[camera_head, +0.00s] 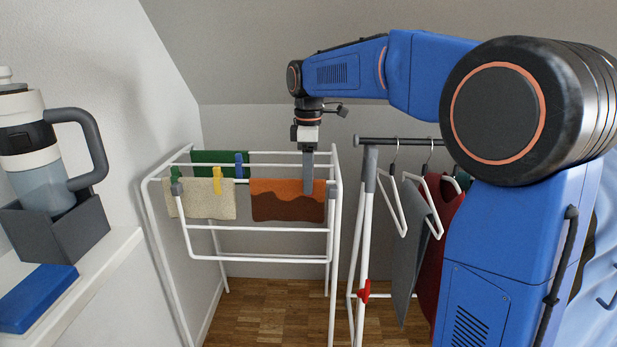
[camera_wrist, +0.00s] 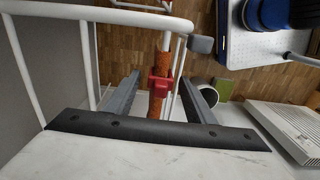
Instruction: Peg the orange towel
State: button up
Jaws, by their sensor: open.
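The orange towel with a brown lower part (camera_head: 275,197) hangs over the front rail of a white drying rack (camera_head: 262,258). In the wrist view it shows from above as a narrow orange strip (camera_wrist: 154,106). A red peg (camera_wrist: 159,85) sits across this strip, between my jaws. My gripper (camera_head: 308,188) points down at the right part of the towel, its fingers reaching below the rail. In the wrist view my gripper (camera_wrist: 160,80) is open, one finger on each side of the strip, with gaps to the peg. The fingers hide the peg in the head view.
A beige towel (camera_head: 205,203) with a green peg (camera_head: 175,174) and a yellow peg (camera_head: 217,178) hangs left of the orange towel. A green towel (camera_head: 210,158) with a blue peg (camera_head: 240,164) hangs behind. A clothes stand (camera_head: 390,141) with hangers stands close on the right.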

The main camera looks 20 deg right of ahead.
notch_tip(320, 180, up, 17)
jog(key=s+d+f+m+t, duration=0.1)
jog(key=s+d+f+m, duration=0.15)
jog(key=s+f, duration=0.4)
jog(key=s+d+f+m+t, duration=0.1)
jog(key=s+d+f+m, duration=0.2)
jog(key=s, duration=0.6)
jog(key=s+d+f+m+t, duration=0.1)
jog(key=s+f+m, duration=0.7)
jog(key=s+f, duration=1)
notch_tip(320, 180, down, 3)
jog(key=shift+d+f+m+t, duration=0.1)
jog(key=shift+d+m+t, duration=0.3)
jog(key=shift+t, duration=0.5)
